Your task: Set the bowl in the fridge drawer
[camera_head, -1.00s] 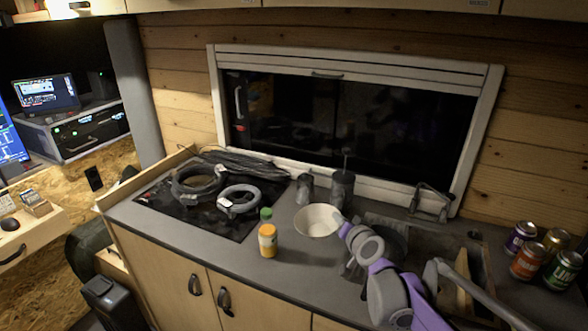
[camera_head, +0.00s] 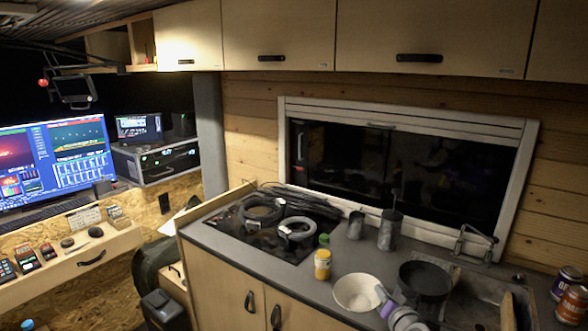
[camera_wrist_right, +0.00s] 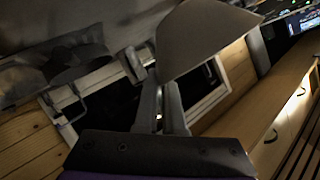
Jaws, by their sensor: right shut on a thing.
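The white bowl (camera_head: 356,292) shows in the head view over the front part of the counter, right of the yellow bottle. My right gripper (camera_head: 383,299) is shut on its right rim and holds it, seemingly raised off the counter. In the right wrist view the bowl (camera_wrist_right: 205,40) shows as a pale curved shape at the fingertips of the right gripper (camera_wrist_right: 160,82). I cannot make out a fridge drawer in these frames. My left gripper is not in view.
A yellow bottle (camera_head: 322,265), metal cups (camera_head: 390,230) and a dark pan (camera_head: 425,280) stand on the counter (camera_head: 285,277). Grey hose coils (camera_head: 297,230) lie on the hob. Cans (camera_head: 572,302) stand at the right. Cabinet doors with black handles (camera_head: 250,301) are below.

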